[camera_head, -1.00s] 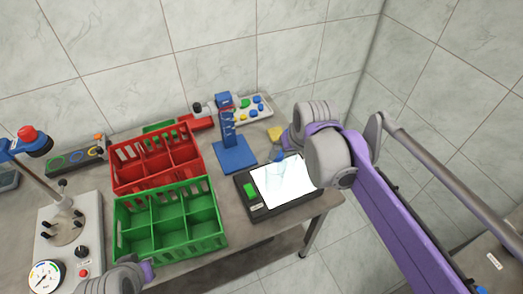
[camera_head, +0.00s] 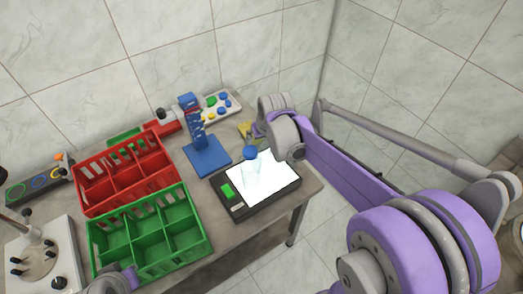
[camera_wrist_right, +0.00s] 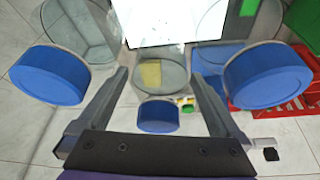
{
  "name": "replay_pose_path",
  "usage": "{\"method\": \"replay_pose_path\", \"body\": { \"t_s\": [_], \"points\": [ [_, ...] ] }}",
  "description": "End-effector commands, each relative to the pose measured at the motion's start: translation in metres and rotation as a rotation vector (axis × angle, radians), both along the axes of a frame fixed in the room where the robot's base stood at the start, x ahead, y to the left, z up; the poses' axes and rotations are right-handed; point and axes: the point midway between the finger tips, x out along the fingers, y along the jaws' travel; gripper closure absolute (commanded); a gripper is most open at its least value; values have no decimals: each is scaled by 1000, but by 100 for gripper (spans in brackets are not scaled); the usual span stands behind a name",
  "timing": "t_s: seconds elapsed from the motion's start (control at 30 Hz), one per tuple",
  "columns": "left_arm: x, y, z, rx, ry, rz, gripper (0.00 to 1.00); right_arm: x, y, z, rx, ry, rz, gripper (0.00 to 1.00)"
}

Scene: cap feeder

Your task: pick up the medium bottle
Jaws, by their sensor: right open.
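A clear bottle with a blue cap (camera_head: 250,152) shows faintly against the lit white panel in the head view. In the right wrist view, three clear bottles with blue caps show: a middle one (camera_wrist_right: 158,117), one at left (camera_wrist_right: 50,75) and one at right (camera_wrist_right: 268,76). I cannot tell which is the medium one. My right gripper (camera_wrist_right: 160,72) is open. In the picture, the middle bottle lies between its fingers, and the other two lie outside them; contact cannot be told. My left gripper's fingers are out of view; only a piece of my left arm shows.
The lit panel (camera_head: 222,208) lies at the table's right edge. Left of it stand a green divided crate (camera_head: 208,246), a red crate (camera_head: 82,208) and a blue stand (camera_head: 207,160). A button panel (camera_head: 238,98) lies behind. A tiled wall closes the back.

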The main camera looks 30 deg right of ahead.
Motion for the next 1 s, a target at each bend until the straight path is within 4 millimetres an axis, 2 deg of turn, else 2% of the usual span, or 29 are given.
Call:
{"method": "replay_pose_path", "body": {
  "t_s": [0.17, 0.43, 0.9, 1.0],
  "points": [
    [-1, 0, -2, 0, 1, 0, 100, 7, -1, -19, 0, 0, 0, 0],
    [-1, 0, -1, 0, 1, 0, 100, 8, -1, -20, 0, 0, 0, 2],
    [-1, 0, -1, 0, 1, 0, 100, 8, -1, -20, 0, 0, 0, 86],
    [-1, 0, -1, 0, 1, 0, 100, 8, -1, -20, 0, 0, 0, 100]
  ]
}}
